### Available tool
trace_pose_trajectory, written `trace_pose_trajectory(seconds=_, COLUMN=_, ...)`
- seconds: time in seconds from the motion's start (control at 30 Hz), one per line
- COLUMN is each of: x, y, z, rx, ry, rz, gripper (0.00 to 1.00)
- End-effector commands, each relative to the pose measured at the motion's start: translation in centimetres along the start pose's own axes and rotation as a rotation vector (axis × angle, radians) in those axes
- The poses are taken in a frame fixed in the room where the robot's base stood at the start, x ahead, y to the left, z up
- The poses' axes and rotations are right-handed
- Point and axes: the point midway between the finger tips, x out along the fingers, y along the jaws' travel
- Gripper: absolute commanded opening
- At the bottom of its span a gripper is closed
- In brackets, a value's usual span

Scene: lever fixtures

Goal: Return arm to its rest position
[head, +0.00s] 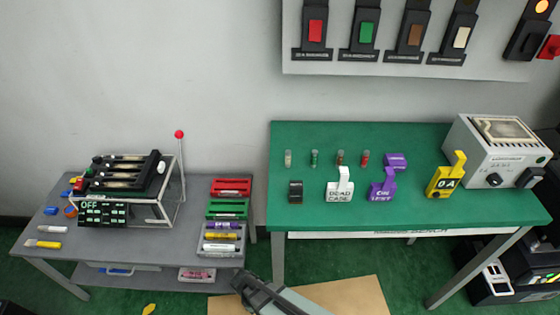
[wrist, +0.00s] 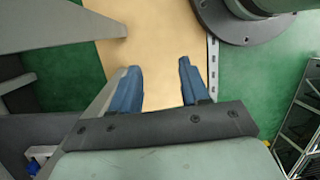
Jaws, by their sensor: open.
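My gripper (wrist: 158,84) is open in the wrist view, with two blue fingers set apart and nothing between them. It points down over a tan floor panel (wrist: 160,40) on a green floor. In the head view part of my arm shows at the bottom centre, in front of the gap between the two tables; the fingertips cannot be made out there. The gripper touches none of the lever fixtures.
A grey table (head: 150,258) at left bears a black lever fixture (head: 118,175), a red-knobbed rod (head: 180,150) and coloured trays. A green-topped bench (head: 400,150) at right bears several tagged items and a grey box (head: 495,150). A switch panel (head: 400,70) hangs above.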

Motion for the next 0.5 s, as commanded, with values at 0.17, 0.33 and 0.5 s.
trace_pose_trajectory(seconds=0.17, x=1.1, y=-1.6, z=4.5, rx=0.191, ry=0.004, rz=-0.089, gripper=0.46)
trace_pose_trajectory(seconds=0.33, x=2.1, y=-2.8, z=8.1, rx=0.405, ry=0.001, rz=-0.156, gripper=0.46)
trace_pose_trajectory(seconds=0.5, x=2.8, y=-4.3, z=10.9, rx=0.594, ry=-0.005, rz=-0.219, gripper=0.46)
